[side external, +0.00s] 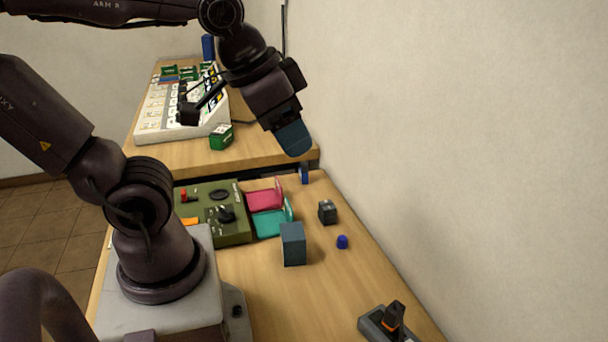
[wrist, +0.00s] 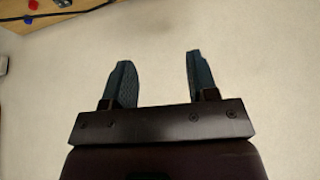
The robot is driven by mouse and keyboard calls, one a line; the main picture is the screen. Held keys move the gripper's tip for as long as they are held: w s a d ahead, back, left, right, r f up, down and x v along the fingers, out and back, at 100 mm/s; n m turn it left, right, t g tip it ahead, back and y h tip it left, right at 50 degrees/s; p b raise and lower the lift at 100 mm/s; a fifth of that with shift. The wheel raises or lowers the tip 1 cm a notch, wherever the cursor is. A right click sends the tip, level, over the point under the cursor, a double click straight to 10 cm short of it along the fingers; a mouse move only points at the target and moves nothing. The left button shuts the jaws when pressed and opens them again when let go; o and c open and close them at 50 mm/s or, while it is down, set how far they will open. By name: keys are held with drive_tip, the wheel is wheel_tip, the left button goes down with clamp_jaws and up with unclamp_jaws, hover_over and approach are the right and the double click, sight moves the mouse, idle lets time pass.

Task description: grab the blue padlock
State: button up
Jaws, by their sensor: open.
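I cannot tell for sure which item is the blue padlock. A small deep-blue piece (side external: 342,241) sits on the front table, right of a blue-grey block. Another small blue upright piece (side external: 304,174) stands by the step to the rear table. My gripper (side external: 293,139) is raised above the rear edge of the front table, near the wall, apart from both pieces. In the wrist view its two fingers (wrist: 157,78) are spread, with only pale wall between them.
The blue-grey block (side external: 293,244), a dark cube (side external: 327,212), pink (side external: 264,199) and teal (side external: 269,223) holders and a green control box (side external: 230,232) crowd the front table. A dark switch device (side external: 388,322) is at the front right. The wall (side external: 450,150) bounds the right.

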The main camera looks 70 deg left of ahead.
drive_tip(key=w+a+f+m+g+y, duration=0.35)
drive_tip(key=w+a+f+y, duration=0.2)
drive_tip(key=a, duration=0.55)
drive_tip(key=w+a+f+m+g+y, duration=0.35)
drive_tip(key=w+a+f, duration=0.3)
drive_tip(key=a, duration=0.45)
drive_tip(key=w+a+f+m+t+y, duration=0.1)
drive_tip(key=w+a+f+m+y, duration=0.2)
drive_tip(key=a+f+m, duration=0.35)
drive_tip(key=m+t+y, duration=0.1)
drive_tip(key=m, duration=0.4)
approach(305, 172)
drive_tip(key=shift+w+d+r, duration=0.1)
drive_tip(key=shift+d+r, duration=0.25)
drive_tip(key=shift+r, duration=0.4)
drive_tip(key=shift+a+f+t, duration=0.3)
drive_tip(key=x, duration=0.7)
drive_tip(key=shift+f+x, duration=0.15)
drive_tip(key=shift+x, duration=1.2)
drive_tip(key=shift+f+x, duration=0.2)
drive_tip(key=shift+x, duration=1.2)
drive_tip(key=shift+s+d, duration=0.2)
drive_tip(key=shift+s, duration=0.1)
clamp_jaws()
